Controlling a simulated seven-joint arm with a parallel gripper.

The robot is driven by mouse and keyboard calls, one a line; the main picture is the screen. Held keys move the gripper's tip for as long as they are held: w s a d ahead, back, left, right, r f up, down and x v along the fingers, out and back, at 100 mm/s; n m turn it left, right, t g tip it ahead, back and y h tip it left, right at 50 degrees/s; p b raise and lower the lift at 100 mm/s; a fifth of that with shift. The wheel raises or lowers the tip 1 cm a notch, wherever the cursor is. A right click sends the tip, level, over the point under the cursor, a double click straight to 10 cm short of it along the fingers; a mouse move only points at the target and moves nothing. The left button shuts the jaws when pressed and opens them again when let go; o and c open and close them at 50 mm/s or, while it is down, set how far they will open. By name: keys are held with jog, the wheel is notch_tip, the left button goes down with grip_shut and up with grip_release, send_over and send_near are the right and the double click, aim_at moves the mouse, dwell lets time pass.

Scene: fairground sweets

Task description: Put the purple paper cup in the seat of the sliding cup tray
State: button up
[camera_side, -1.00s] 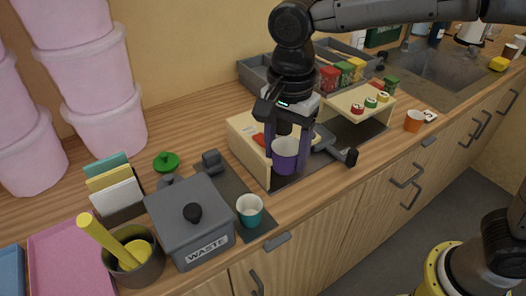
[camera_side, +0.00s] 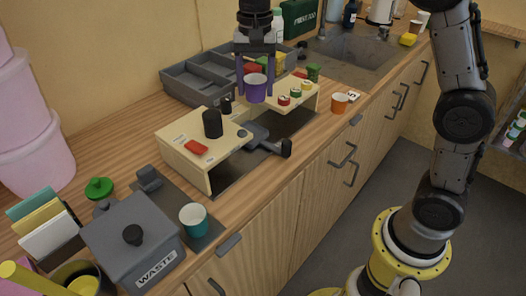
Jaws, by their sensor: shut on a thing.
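My gripper (camera_side: 256,85) is shut on the purple paper cup (camera_side: 256,89), with one finger on each side. The cup is upright and appears raised above the counter, near the gap of the cream dispenser (camera_side: 185,148). A flat grey piece with a dark handle (camera_side: 262,134), which looks like the sliding cup tray, lies on the dark mat in that gap, in front of and below the cup. Its seat is too small to make out clearly.
A teal cup (camera_side: 194,219) stands by the grey waste bin (camera_side: 133,246), and an orange cup (camera_side: 339,103) stands to the right. The cream shelf (camera_side: 311,101) carries several coloured lids. A grey divided tray (camera_side: 185,85) lies behind.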

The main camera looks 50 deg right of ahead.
jog(key=d+n, duration=0.1)
jog(key=n, duration=0.2)
jog(key=d+r+n, duration=0.1)
jog(key=n, duration=0.3)
jog(key=w+d+n, duration=0.1)
jog(key=n, duration=0.2)
jog(key=shift+d+r, duration=0.2)
jog(key=shift+r, duration=0.15)
